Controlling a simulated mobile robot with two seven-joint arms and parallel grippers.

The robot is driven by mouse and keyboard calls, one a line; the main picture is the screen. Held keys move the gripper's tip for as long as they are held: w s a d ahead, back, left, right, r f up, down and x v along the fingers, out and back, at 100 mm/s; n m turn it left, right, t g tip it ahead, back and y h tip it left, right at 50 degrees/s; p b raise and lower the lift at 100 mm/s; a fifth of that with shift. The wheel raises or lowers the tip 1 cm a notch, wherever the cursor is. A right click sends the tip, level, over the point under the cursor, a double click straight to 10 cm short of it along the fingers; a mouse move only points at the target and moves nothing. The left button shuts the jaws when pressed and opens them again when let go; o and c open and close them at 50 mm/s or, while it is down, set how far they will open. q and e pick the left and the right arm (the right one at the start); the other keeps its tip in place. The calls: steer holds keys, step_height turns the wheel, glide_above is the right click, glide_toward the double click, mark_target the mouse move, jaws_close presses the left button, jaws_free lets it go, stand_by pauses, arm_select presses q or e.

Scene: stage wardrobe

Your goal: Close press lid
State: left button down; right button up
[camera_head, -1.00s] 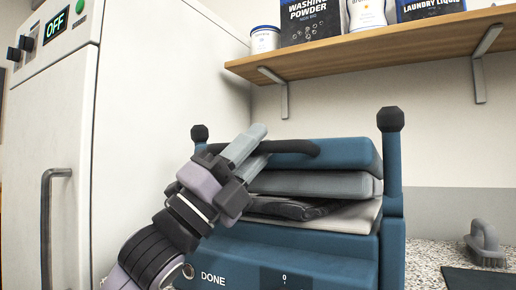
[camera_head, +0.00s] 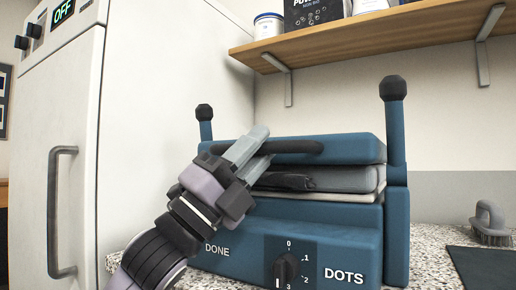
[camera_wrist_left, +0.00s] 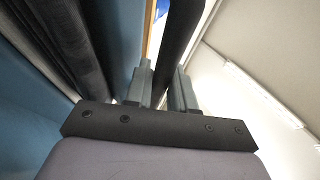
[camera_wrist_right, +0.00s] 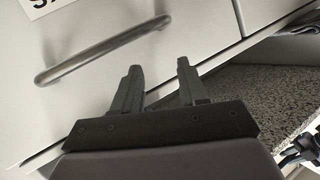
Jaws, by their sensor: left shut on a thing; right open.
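The blue press (camera_head: 330,219) stands on the counter, with a dial and the words DONE and DOTS on its front. Its blue lid (camera_head: 352,148) is low over the grey pad, and dark folded cloth (camera_head: 287,181) lies between the lid and the pale bed. My left gripper (camera_head: 255,146) is shut on the black lid handle (camera_head: 300,147) at its left part. In the left wrist view the dark handle (camera_wrist_left: 180,45) runs between the fingers. My right gripper (camera_wrist_right: 160,82) is open and empty in the right wrist view, apart from the press.
A tall white cabinet (camera_head: 160,120) with a bar handle stands left. A wooden shelf (camera_head: 370,36) with containers hangs above. A brush (camera_head: 489,222) and a dark mat (camera_head: 485,266) lie right on the speckled counter. A drawer handle (camera_wrist_right: 100,50) is near my right gripper.

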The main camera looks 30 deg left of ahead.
arm_select(q)
steer(key=c, duration=1.3)
jaws_free()
steer(key=shift+w+d+f, duration=0.1)
steer(key=shift+f, duration=0.3)
steer(key=shift+c, duration=0.2)
steer(key=shift+r, duration=0.1)
steer(key=shift+s+a+f, duration=0.2)
steer(key=shift+a+f, duration=0.1)
steer(key=shift+f, duration=0.05)
steer(key=b+v, duration=0.1)
steer(key=v, duration=0.5)
steer(key=shift+s, duration=0.25)
arm_select(e)
steer(key=shift+s+d+n+t, duration=0.2)
steer(key=shift+d+n+t, duration=0.1)
steer(key=shift+d+t, duration=0.15)
steer(key=shift+w, duration=0.1)
